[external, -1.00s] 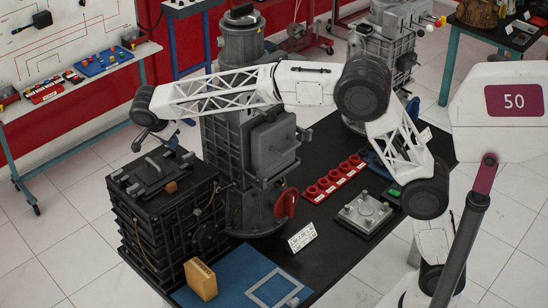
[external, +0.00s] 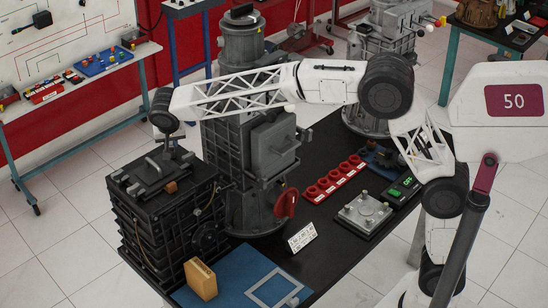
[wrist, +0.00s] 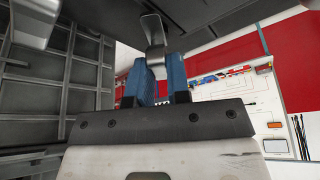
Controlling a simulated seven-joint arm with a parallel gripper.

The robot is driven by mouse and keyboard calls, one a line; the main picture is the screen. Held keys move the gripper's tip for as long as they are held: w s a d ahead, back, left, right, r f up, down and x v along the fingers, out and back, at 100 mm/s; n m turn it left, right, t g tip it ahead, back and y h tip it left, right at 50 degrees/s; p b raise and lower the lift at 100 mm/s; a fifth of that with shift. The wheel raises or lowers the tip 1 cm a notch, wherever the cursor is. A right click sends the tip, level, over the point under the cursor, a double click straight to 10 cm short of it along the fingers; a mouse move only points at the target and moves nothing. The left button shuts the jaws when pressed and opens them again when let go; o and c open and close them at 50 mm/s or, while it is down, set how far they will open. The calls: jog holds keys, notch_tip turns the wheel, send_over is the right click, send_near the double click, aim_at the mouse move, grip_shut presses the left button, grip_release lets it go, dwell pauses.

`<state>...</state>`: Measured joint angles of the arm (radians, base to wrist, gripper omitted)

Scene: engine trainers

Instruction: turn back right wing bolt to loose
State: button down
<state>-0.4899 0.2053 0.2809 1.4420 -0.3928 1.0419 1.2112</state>
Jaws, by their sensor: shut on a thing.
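A dark ribbed box (external: 170,220) stands at the left end of the table, with a lid (external: 150,172) carrying a handle and several small bolts. My gripper is at the far edge of this lid in the external view; its fingers are hidden there behind the wrist and box. In the wrist view, the blue fingers of my gripper (wrist: 159,85) are closed around the lower end of a grey metal piece (wrist: 153,30), which looks like the back right wing bolt. Its base and its exact turn angle cannot be made out.
A tall grey machine (external: 250,150) stands right beside the box, under my forearm. A wooden block (external: 201,280) and a blue mat (external: 235,270) lie in front. Red parts (external: 335,180) and a metal plate unit (external: 364,214) stand further right.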

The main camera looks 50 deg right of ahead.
jog(key=shift+n+y, duration=0.6)
jog(key=shift+n, duration=1)
jog(key=shift+t, duration=0.3)
jog(key=c, duration=1.1)
grip_release()
jog(key=shift+r, duration=0.15)
jog(key=shift+v, duration=3.8)
